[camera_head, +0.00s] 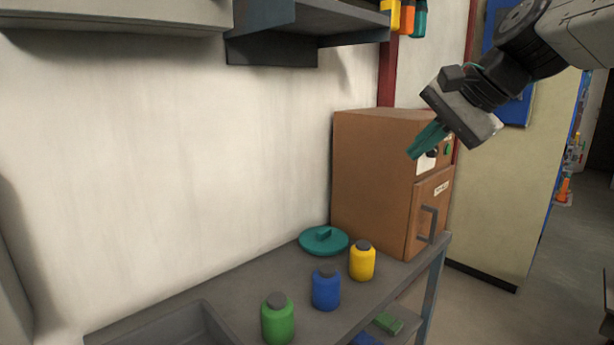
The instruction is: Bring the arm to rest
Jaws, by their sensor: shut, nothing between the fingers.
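My gripper (414,154) is at the upper right of the head view, at the end of my arm, which comes in from the top right corner. Its teal fingers are shut with nothing between them. They point down and to the left, in the air, in front of the upper part of the brown oven-like box (376,170) in the picture. They hide part of that box's front panel. I cannot tell how far the fingers are from the box.
A grey tray (160,330) lies at the front left. A dark shelf (330,25) hangs above.

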